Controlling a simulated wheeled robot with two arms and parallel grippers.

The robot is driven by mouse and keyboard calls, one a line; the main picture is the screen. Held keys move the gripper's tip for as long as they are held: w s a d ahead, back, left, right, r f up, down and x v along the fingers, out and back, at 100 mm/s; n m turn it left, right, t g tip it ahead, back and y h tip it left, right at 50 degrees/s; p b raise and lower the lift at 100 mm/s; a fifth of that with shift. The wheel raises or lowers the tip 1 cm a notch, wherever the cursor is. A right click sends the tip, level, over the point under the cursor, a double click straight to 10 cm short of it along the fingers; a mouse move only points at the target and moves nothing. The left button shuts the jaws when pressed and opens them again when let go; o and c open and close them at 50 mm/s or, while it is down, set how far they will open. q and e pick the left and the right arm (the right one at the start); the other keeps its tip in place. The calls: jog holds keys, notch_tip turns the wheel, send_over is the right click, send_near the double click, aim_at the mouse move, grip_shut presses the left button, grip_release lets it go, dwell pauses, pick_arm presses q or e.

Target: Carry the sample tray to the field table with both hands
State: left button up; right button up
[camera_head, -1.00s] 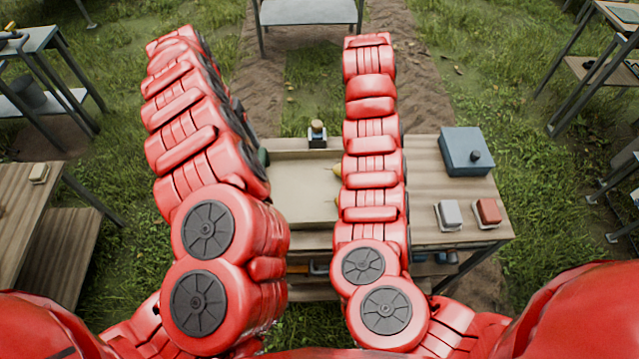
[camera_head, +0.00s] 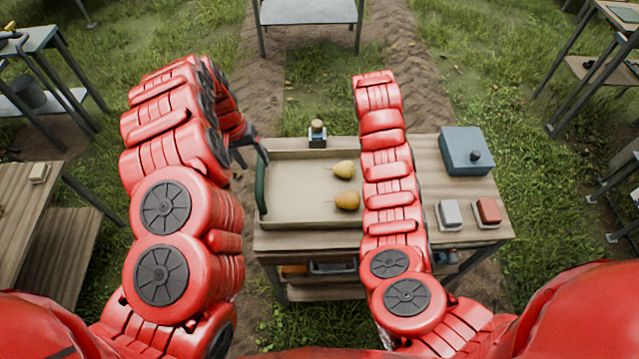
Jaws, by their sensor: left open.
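The sample tray (camera_head: 300,213), beige and shallow, lies on a wooden workbench (camera_head: 425,170) in front of me. Two yellow-orange pears, a far one (camera_head: 344,169) and a near one (camera_head: 348,201), lie at its right side. A dark green handle (camera_head: 261,192) stands at its left end; my right arm covers the right end. My left gripper (camera_head: 251,154) is open, just beyond the far left corner of the tray, close to the handle; I cannot tell if it touches. My right gripper is hidden behind its own arm. A grey table (camera_head: 308,12) stands straight ahead, beyond the grass.
A blue-grey box (camera_head: 466,152), a white-grey block (camera_head: 449,214) and a red block (camera_head: 488,211) sit on the bench's right part. A small dark object with a tan knob (camera_head: 317,133) is behind the tray. Other tables stand at left and right, with grass between.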

pick_arm(q)
jog(key=f, duration=0.3)
jog(key=d+f, duration=0.1)
jog(key=f, duration=0.5)
jog(key=shift+d, duration=0.35)
pick_arm(e)
jog(key=f, duration=0.3)
jog(key=d+f, duration=0.1)
jog(key=f, duration=0.4)
jog(key=shift+d+f, duration=0.4)
pick_arm(q)
jog(key=shift+r, duration=0.1)
jog(key=shift+c, duration=0.4)
pick_arm(e)
jog(key=shift+c, duration=0.3)
pick_arm(q)
grip_shut()
pick_arm(e)
grip_shut()
